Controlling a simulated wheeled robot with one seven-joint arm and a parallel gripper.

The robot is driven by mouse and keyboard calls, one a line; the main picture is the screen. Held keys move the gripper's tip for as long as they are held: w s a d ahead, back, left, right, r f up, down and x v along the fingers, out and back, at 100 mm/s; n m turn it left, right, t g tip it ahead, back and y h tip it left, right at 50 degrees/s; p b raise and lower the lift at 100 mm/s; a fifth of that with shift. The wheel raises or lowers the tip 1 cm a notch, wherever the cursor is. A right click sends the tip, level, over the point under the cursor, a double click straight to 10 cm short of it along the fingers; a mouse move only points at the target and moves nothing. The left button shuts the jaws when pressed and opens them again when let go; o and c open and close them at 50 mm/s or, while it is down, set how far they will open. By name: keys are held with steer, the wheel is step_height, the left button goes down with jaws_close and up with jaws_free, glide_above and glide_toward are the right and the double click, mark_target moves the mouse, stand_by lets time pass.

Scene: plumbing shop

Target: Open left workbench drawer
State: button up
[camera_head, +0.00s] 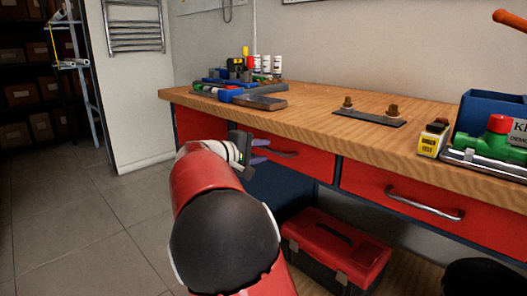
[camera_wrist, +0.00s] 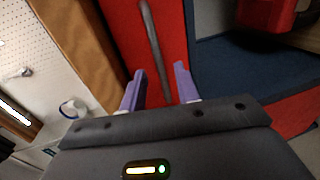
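The left workbench drawer (camera_head: 312,163) has a red front and looks flush with the bench. Its metal bar handle (camera_head: 288,153) is partly hidden behind my gripper (camera_head: 262,151). In the wrist view, the red drawer front (camera_wrist: 178,50) fills the upper middle. The handle (camera_wrist: 152,38) runs down it toward the space between the two purple fingers. My gripper (camera_wrist: 159,72) is open, with the fingers on either side of the handle's lower end. I cannot tell whether they touch it.
The wooden worktop (camera_head: 310,110) overhangs the drawers. A right drawer (camera_head: 385,200) with its own handle is beside the left one. A red toolbox (camera_head: 335,250) stands below. Tools (camera_head: 235,95) lie on the bench. Floor (camera_head: 80,230) at left is clear.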

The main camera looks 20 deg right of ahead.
steer(key=shift+x, duration=0.8)
steer(key=shift+a, duration=0.1)
jaws_close()
